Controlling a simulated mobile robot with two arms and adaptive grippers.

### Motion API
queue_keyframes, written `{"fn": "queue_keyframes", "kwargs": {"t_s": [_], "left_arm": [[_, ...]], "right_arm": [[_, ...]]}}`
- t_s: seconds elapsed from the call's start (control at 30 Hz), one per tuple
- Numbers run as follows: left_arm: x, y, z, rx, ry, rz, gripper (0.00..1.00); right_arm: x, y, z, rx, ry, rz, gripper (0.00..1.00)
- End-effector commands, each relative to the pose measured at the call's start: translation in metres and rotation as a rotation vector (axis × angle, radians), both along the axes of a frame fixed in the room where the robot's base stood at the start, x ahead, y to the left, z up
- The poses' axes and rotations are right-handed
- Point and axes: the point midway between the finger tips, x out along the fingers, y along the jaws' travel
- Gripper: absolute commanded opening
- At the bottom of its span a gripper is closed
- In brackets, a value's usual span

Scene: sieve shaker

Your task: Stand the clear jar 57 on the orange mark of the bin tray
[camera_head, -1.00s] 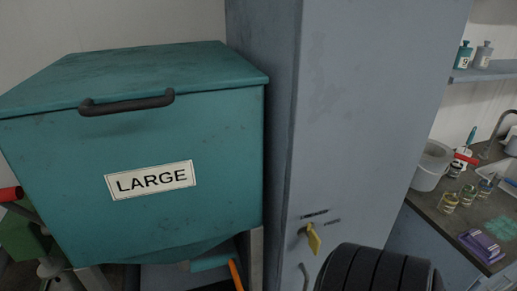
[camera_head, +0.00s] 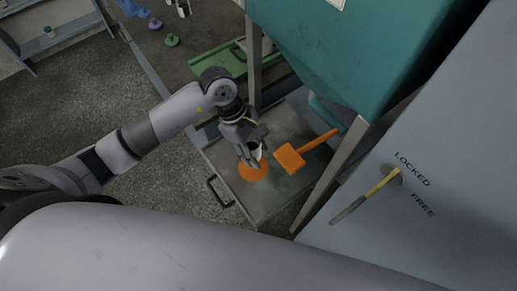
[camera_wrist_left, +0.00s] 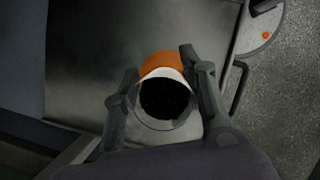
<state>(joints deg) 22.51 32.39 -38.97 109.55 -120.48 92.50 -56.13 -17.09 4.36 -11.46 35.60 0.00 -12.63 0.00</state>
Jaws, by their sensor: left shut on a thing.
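My left gripper (camera_head: 252,158) is shut on the clear jar 57 (camera_head: 257,153), low over the bin tray. In the left wrist view the jar (camera_wrist_left: 168,101) sits between the two fingers (camera_wrist_left: 162,92), seen from above, with a clear rim, dark inside and a white band. The orange mark (camera_head: 252,173) is a round patch on the grey metal bin tray (camera_head: 224,160), partly covered by the gripper and jar. In the left wrist view the mark (camera_wrist_left: 160,63) shows just beyond the jar. I cannot tell whether the jar touches the tray. The right gripper is not in view.
A tray handle (camera_head: 217,192) is at the front left. A yellow lever (camera_head: 378,186) is on the grey cabinet.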

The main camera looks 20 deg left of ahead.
Motion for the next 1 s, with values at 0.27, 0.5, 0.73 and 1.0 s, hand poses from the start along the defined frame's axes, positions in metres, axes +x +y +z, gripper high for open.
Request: {"fn": "queue_keyframes", "kwargs": {"t_s": [0.27, 0.5, 0.73, 1.0], "left_arm": [[0.003, -0.003, -0.007, -0.002, 0.000, 0.066, 0.07], [0.003, -0.003, -0.026, -0.001, 0.002, 0.064, 0.07], [0.002, -0.003, -0.045, -0.001, 0.002, 0.063, 0.07], [0.003, -0.003, -0.050, -0.001, 0.000, 0.062, 0.07]], "right_arm": [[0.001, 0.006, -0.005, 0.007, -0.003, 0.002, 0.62], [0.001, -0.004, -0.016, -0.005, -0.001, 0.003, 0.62], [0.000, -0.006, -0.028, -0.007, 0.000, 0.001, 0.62], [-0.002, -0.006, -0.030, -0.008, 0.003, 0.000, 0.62]]}}
